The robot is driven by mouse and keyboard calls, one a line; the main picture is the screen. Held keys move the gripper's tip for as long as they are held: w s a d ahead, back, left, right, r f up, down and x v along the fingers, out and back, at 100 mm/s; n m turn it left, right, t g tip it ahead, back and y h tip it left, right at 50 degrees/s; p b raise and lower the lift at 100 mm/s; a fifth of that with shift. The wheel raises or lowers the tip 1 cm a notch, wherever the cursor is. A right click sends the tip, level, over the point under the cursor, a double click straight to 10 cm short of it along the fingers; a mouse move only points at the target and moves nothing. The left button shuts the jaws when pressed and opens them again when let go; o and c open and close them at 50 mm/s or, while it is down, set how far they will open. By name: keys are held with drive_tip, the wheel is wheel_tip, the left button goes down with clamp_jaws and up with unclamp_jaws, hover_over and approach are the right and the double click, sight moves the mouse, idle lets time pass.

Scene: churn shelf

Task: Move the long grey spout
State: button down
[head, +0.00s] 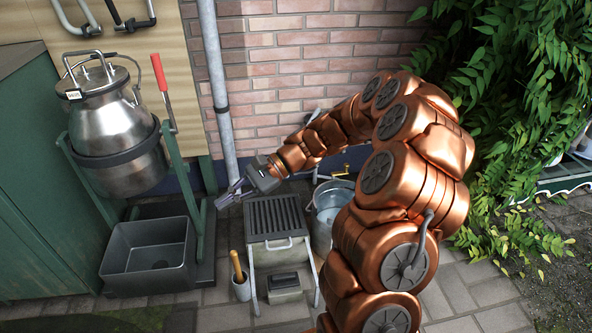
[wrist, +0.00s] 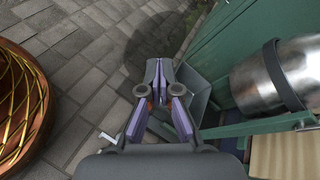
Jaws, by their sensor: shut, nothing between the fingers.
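I cannot tell for certain which thing is the long grey spout. A bent grey metal tube (head: 84,29) hangs on the wooden board at the top left, its upper end cut off by the frame. A long grey pipe (head: 216,75) runs down the brick wall.
A steel churn (head: 110,120) sits in a green stand, with a red-handled lever (head: 160,75) beside it. A grey basin (head: 149,258) stands below. Leaves fill the right.

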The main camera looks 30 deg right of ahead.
drive_tip(key=w+d+f+m+t, duration=0.3)
drive_tip(key=w+d+m+t, duration=0.3)
drive_tip(key=d, duration=0.5)
drive_tip(key=d+f+m+t+h, duration=0.35)
drive_tip(key=d+f+m, duration=0.25)
drive_tip(key=d, duration=0.7)
drive_tip(key=d+f+m+t+h, duration=0.2)
drive_tip(key=d+f+m+t, duration=0.4)
drive_tip(key=d, duration=0.6)
drive_tip(key=w+a+f+g+b, duration=0.2)
drive_tip(key=w+a+b, duration=0.3)
drive_tip(key=w, duration=0.6)
drive_tip(key=shift+w+a+n, duration=0.15)
drive_tip(key=shift+a+n, duration=0.15)
drive_tip(key=shift+a, duration=0.35)
